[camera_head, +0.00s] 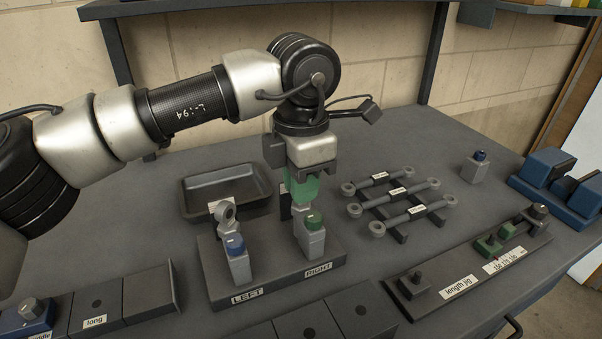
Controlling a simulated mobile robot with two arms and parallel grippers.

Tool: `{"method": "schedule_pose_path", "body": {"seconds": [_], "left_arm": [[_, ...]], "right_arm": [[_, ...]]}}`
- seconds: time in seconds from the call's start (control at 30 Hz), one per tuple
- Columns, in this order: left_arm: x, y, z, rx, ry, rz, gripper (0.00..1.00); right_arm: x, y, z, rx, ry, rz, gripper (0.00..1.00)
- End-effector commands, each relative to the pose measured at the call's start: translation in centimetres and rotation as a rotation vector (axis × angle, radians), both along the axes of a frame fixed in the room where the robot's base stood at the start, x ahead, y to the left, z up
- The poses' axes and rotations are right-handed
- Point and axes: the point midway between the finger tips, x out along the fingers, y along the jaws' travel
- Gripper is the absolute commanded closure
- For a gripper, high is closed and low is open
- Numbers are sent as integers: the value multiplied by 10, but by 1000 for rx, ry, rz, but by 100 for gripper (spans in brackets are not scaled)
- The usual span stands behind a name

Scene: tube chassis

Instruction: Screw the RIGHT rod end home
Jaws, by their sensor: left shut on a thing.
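My left gripper (301,184) comes down from above over the post marked RIGHT (309,242). It is shut around the top of the right rod end, which its green-coloured lower part mostly hides. A grey bit of the rod end (301,207) shows just below, above the post. My right gripper is not in view.
An empty dark tray (226,172) lies behind the base. Several ringed rods lie on a rack (402,207) to the right. A length jig (470,278) is at the front right, with blue blocks (560,180) beyond. Labelled bins (95,313) line the front left.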

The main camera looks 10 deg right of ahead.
Motion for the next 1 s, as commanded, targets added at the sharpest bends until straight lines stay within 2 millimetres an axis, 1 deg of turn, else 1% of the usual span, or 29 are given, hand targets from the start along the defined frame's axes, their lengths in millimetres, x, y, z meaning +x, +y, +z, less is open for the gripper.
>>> {"method": "schedule_pose_path", "body": {"seconds": [0.13, 0.37, 0.43, 0.47, 0.6, 0.73, 0.83, 1.0], "left_arm": [[0, 0, 1, -2, -2, -59, 100], [0, 0, 1, -2, -4, -59, 100], [0, 0, 2, -3, -3, -84, 100], [0, 0, 3, -3, -3, -107, 100], [0, 0, 4, -3, -1, -289, 100], [1, 0, 3, -3, -3, -440, 100], [1, 0, 2, -3, -4, -498, 100], [1, 0, 1, -3, -4, -508, 100]], "right_arm": [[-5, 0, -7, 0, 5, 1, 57], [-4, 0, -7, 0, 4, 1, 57], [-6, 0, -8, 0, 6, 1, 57], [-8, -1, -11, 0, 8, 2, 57], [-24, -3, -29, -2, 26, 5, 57], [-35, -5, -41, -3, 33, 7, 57], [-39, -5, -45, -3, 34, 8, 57], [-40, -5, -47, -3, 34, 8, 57]]}}
